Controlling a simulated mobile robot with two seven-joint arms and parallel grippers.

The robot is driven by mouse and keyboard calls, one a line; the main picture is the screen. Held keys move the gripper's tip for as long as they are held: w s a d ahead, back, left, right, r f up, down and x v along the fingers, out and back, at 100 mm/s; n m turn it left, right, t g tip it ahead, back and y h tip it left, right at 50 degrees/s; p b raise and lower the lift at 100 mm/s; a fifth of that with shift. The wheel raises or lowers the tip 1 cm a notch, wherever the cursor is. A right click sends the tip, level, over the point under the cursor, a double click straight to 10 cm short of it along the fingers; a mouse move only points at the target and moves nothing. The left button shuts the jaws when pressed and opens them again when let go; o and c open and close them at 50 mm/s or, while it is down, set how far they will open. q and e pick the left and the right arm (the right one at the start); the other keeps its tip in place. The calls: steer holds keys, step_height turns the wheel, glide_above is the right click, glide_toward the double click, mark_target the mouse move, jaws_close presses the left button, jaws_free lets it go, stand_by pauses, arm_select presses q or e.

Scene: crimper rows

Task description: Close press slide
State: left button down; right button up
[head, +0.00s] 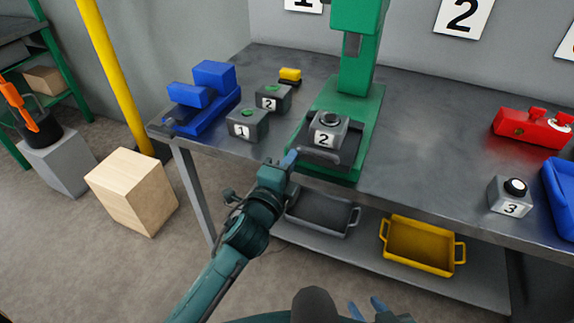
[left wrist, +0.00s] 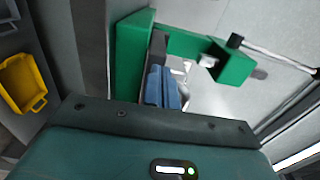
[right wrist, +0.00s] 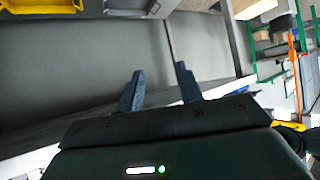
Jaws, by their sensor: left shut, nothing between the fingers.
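The green press (head: 362,60) stands on the metal table. Its dark slide (head: 318,158) sits at the front of the green base, and a grey block labelled 2 (head: 327,128) with a dark round top sits on it. My left gripper (head: 291,157) is shut and empty at the front-left side of the slide. In the left wrist view its blue fingers (left wrist: 163,88) are together close to the press; whether they touch the slide I cannot tell. My right gripper (head: 367,307) is low at the bottom of the head view. Its fingers (right wrist: 160,88) are apart and empty.
Blocks labelled 1 (head: 247,124) and 2 (head: 273,98) and a blue device (head: 205,95) stand left of the press. A block labelled 3 (head: 510,196) and a red device (head: 530,128) are right. Grey (head: 320,214) and yellow (head: 421,245) trays lie on the lower shelf.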

mark_target(301, 140)
arm_select(q)
steer(key=b+x, duration=0.1)
steer(key=x, duration=0.5)
steer(key=shift+w+d, duration=0.1)
steer(key=shift+w, duration=0.5)
arm_select(e)
steer(key=shift+w+a+r, duration=0.15)
steer(key=shift+w+a, duration=0.05)
steer(key=shift+w, duration=0.2)
arm_select(q)
steer(key=shift+s, duration=0.1)
arm_select(e)
steer(key=shift+s, duration=0.15)
